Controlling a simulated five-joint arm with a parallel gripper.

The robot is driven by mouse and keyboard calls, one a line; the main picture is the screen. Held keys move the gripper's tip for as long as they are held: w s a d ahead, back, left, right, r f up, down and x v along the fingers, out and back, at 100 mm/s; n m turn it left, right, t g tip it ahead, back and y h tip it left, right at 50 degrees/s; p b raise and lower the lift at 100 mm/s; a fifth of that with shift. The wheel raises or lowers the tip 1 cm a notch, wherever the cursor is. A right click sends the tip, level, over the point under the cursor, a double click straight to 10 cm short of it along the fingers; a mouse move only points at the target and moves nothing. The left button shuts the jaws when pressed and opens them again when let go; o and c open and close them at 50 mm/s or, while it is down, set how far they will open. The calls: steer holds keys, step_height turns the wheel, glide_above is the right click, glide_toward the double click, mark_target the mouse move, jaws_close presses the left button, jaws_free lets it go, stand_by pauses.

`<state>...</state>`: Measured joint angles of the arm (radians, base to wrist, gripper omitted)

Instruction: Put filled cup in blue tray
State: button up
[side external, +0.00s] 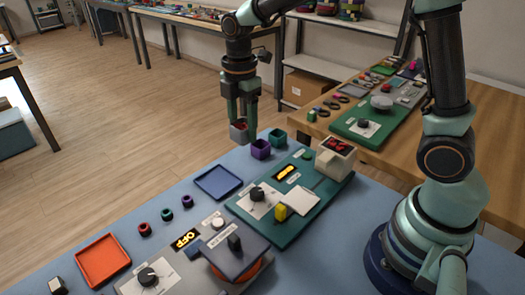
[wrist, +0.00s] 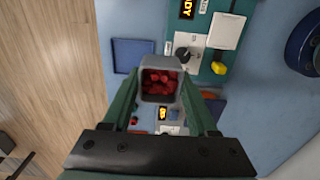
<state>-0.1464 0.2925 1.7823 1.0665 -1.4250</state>
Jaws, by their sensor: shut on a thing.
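My gripper (side external: 240,114) is shut on a grey cup (side external: 238,131) and holds it up in the air at the far edge of the blue table. In the wrist view the cup (wrist: 160,82) sits between the two green fingers and is filled with red pieces. The blue tray (side external: 218,183) lies flat on the table, nearer the camera than the cup in the side view. It looks empty, and it also shows in the wrist view (wrist: 131,54), left of and above the cup.
A purple cup (side external: 261,149) and a green cup (side external: 277,138) stand near my gripper. A green board (side external: 285,215) with a dial and a white bin of red pieces (side external: 335,155) lies right of the tray. An orange tray (side external: 103,262) and several small coloured rings lie at the front left.

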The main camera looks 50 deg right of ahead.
glide_toward(218, 182)
steer(key=shift+s+f, duration=0.1)
steer(key=shift+f, duration=2.75)
steer(key=shift+f, duration=0.35)
steer(key=o, duration=1.4)
steer(key=shift+r, duration=0.15)
step_height(218, 182, up, 11)
